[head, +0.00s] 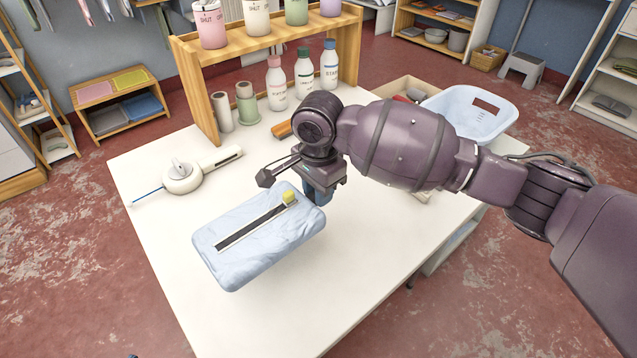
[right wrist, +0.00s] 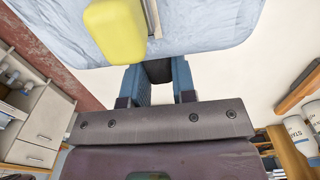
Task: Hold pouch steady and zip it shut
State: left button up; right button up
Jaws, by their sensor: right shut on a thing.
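The pouch (head: 230,265) is pale blue, padded and wrinkled, at the near middle of the white table. A dark straight zip strip (head: 247,229) runs along its top. The yellow zip slider (head: 289,197) sits at the strip's far right end, and is large in the right wrist view (right wrist: 115,32). My right gripper (head: 316,196) is at the pouch's far right edge, beside the slider and not on it. Its blue fingers (right wrist: 159,72) are closed on a small dark piece at that edge, apparently a pouch tab. My left gripper is not in view.
A white tool with a blue rod (head: 182,177) lies at the table's left. Behind stand two rolls (head: 222,112), bottles (head: 304,74) and a wooden shelf (head: 208,118) with cups. A pale blue basket (head: 450,104) is at the back right. The table's near part (head: 330,290) is clear.

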notch_tip(320, 180, down, 5)
jog(key=shift+f, duration=0.2)
dwell(0.4)
jog(key=shift+f, duration=1.35)
jog(key=o, duration=0.7)
jog(key=shift+o, duration=0.2)
jog(key=shift+r+p, duration=0.35)
jog(key=shift+p, duration=0.25)
grip_shut()
dwell(0.3)
